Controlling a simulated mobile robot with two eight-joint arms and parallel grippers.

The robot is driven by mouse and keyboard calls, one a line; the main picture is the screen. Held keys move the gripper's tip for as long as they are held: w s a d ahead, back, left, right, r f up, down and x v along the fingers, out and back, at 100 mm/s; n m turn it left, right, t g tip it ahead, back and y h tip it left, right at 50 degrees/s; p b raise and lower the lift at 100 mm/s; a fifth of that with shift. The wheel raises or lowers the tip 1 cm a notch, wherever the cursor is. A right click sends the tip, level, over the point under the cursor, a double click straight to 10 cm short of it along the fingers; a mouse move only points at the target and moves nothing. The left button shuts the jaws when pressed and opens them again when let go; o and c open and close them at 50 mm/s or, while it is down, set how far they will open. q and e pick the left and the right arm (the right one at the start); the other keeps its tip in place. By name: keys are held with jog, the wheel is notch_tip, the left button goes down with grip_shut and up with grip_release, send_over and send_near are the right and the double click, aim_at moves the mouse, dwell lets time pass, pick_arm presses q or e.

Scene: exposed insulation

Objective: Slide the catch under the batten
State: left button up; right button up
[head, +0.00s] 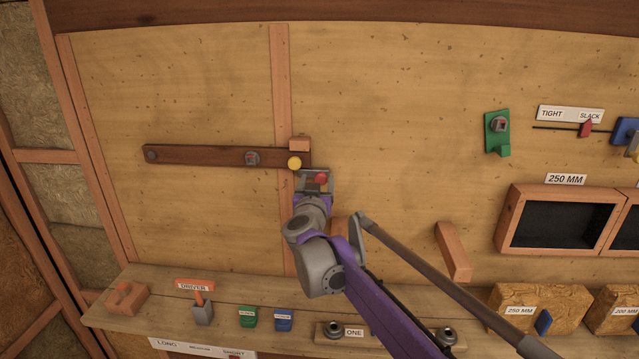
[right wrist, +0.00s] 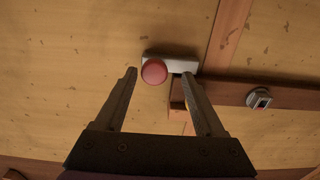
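The dark brown batten (head: 200,156) runs level across the panel and also shows in the right wrist view (right wrist: 290,95). The catch seems to be the grey plate (right wrist: 184,66) with a red knob (right wrist: 154,71). In the head view the red knob (head: 320,179) is just below and right of the batten's right end. My right gripper (right wrist: 160,72) is open, with its fingers either side of the red knob and visible gaps between. A yellow knob (head: 294,163) is at the batten's right end. My left gripper is not in view.
A small wooden block (head: 300,143) sits above the batten's right end. A green bracket (head: 497,133) and black-backed boxes (head: 558,220) are on the right. A shelf (head: 140,318) below holds a driver (head: 202,308) and several blocks. The panel above the batten is clear.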

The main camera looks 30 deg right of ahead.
jog(key=shift+s+d, duration=0.1)
jog(key=shift+d, duration=0.05)
jog(key=b+v, duration=0.1)
jog(key=v, duration=0.9)
jog(key=shift+s+a, duration=0.3)
jog(key=s+a+f+n+g+y+p, duration=0.25)
jog(key=s+a+f+n+y, duration=0.45)
jog(key=s+a+f+y, duration=0.5)
jog(key=s+d+f+g+h+p, duration=0.2)
jog(key=s+f+g, duration=0.5)
jog(key=s+f, duration=0.8)
jog(key=s, duration=0.3)
jog(key=shift+s+d+m+h, duration=0.2)
jog(key=shift+m+h, duration=0.2)
